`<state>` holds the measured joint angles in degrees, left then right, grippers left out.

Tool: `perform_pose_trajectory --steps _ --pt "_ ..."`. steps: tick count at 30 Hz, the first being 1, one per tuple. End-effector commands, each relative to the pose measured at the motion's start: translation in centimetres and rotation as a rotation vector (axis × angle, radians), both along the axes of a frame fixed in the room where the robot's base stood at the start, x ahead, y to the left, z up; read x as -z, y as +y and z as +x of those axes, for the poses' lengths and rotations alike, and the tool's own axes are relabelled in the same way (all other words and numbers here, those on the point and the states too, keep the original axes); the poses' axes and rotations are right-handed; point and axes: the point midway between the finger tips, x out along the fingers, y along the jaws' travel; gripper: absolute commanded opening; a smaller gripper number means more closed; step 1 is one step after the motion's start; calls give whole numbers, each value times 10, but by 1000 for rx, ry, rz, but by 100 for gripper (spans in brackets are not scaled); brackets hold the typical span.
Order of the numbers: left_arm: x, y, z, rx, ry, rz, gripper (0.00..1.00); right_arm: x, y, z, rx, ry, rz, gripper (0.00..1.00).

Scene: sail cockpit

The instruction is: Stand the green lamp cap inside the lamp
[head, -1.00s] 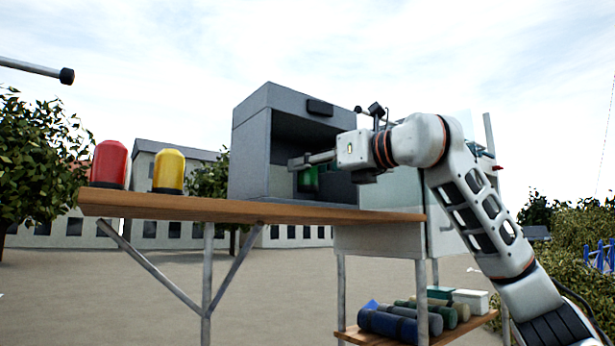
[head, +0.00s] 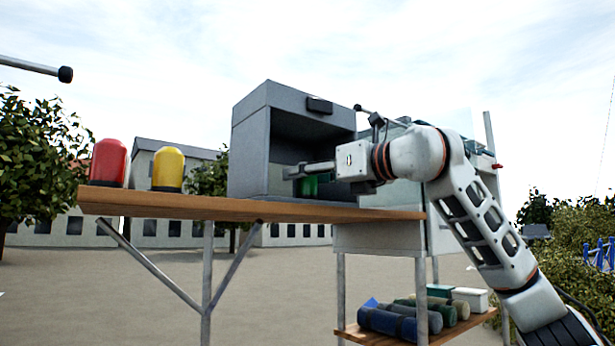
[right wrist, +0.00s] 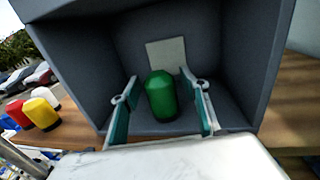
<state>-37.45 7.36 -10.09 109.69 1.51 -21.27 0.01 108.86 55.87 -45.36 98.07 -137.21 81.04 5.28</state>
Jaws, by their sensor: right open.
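The lamp is a grey open-fronted box (head: 250,150) on the wooden shelf; its inside also shows in the right wrist view (right wrist: 120,45). The green lamp cap (right wrist: 162,97) stands upright on the lamp's floor, in front of a pale square plate on the back wall. In the head view the cap (head: 309,186) is partly hidden behind my gripper. My right gripper (right wrist: 163,108) is open, its fingers on either side of the cap with gaps showing; in the head view it (head: 296,172) reaches into the lamp's opening. My left gripper is not in view.
A red cap (head: 108,163) and a yellow cap (head: 168,169) stand on the wooden shelf (head: 200,205) left of the lamp. Rolled bundles (head: 390,321) and small boxes lie on a lower shelf. The shelf between the yellow cap and the lamp is clear.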

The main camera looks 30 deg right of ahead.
Motion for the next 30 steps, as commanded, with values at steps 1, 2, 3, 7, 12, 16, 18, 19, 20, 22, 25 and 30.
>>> perform_pose_trajectory --steps 1,2,3,7,12,16,18,19,20,22,25,30 --pt "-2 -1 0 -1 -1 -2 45 -2 0 0 0 0 0 45" --pt "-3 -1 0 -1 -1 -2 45 -3 0 0 0 0 0 45" --pt "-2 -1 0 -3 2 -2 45 -4 -1 -1 0 -1 0 45" --pt "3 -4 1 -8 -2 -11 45 -3 -6 -21 1 -4 0 45" --pt "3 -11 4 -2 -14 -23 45 -3 -14 -56 2 -5 0 45" --pt "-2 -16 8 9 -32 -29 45 -3 -20 -81 2 -3 0 45" --pt "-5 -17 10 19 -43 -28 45 -2 -22 -92 1 -2 -1 45" --pt "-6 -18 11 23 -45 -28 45 -3 -23 -96 1 -2 -1 45" --pt "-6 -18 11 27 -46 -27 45 -3 -24 -100 1 -3 0 45" --pt "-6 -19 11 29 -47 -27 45 -3 -26 -108 0 -2 -1 45" --pt "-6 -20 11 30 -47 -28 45 -3 -27 -114 0 -1 -1 45" --pt "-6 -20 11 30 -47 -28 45 -3 -27 -117 0 0 -1 45"
